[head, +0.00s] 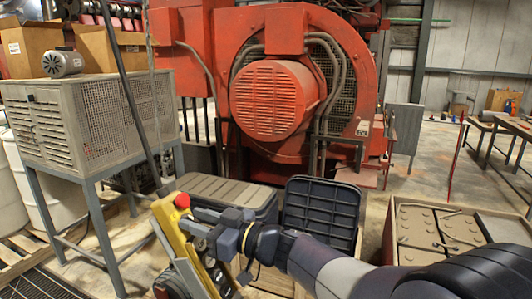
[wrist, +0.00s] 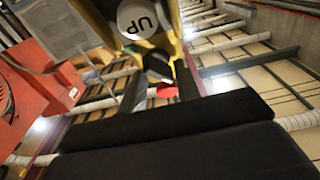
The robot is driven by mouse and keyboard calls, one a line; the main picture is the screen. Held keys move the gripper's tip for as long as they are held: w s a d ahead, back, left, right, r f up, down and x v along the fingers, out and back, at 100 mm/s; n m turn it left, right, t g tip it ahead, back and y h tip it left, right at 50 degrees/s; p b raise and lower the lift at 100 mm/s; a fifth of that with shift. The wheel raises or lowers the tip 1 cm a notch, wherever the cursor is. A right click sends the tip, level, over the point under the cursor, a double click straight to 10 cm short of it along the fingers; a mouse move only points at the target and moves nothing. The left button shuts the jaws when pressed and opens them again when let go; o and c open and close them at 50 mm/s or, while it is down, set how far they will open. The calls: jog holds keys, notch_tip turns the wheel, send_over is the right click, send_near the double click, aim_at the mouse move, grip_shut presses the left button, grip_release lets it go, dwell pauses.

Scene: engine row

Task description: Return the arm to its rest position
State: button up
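My arm reaches in from the lower right of the head view. My gripper (head: 192,222) is at the yellow control pendant (head: 168,212), which hangs from a dark cable and has a red button (head: 182,200) on top. The two fingers look apart, with nothing clearly between them. I cannot tell whether they touch the pendant. In the wrist view, dark gripper parts cross the foreground. Beyond them, the yellow pendant (wrist: 178,22) shows a white button marked UP (wrist: 138,18); a red round part (wrist: 167,90) is partly hidden.
A grey vented cabinet (head: 95,115) on legs stands left. A large red machine (head: 275,100) fills the back. A grey lidded crate (head: 225,190), an upright black crate (head: 320,210) and a box of castings (head: 440,225) stand around my arm. A workbench (head: 510,125) is at far right.

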jog(key=m+t+h, duration=0.1)
jog(key=m, duration=0.2)
jog(key=m+t+h, duration=0.1)
jog(key=m+t, duration=0.1)
jog(key=m, duration=0.2)
jog(key=shift+s+a+r, duration=0.1)
jog(key=shift+s, duration=0.1)
jog(key=shift+s+d+m+t+h, duration=0.1)
jog(key=shift+d+m+t+h, duration=0.25)
jog(key=shift+m, duration=0.35)
jog(key=v, duration=0.9)
jog(key=shift+s+d, duration=0.2)
jog(key=shift+d, duration=0.1)
